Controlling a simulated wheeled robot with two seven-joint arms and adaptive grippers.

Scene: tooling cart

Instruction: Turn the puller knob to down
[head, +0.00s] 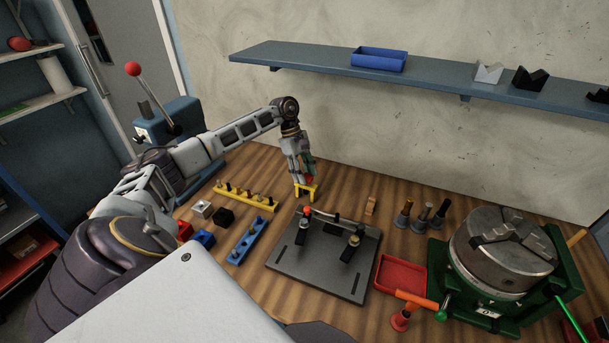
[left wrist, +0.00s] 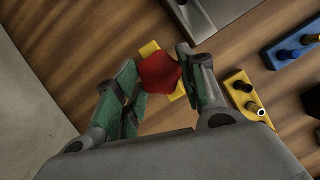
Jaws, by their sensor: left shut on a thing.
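The red puller knob (left wrist: 158,72) sits above a small yellow bracket (left wrist: 149,49) in the left wrist view. In the head view the yellow bracket (head: 305,192) stands on the wooden bench behind the grey plate, and a little red of the knob (head: 309,180) shows at the fingertips. My left gripper (head: 301,176) reaches down over the bracket from above. In the left wrist view the green-padded fingers of my left gripper (left wrist: 163,80) are shut on the knob, one on each side. The gripper partly hides the knob in the head view. My right gripper does not show.
A grey plate (head: 290,262) with two posts is in front of the bracket. A yellow peg strip (head: 262,205) and a blue peg strip (head: 241,247) lie left. A red tray (head: 390,288) and a chuck on a green base (head: 436,262) stand right. A shelf (head: 300,58) hangs behind.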

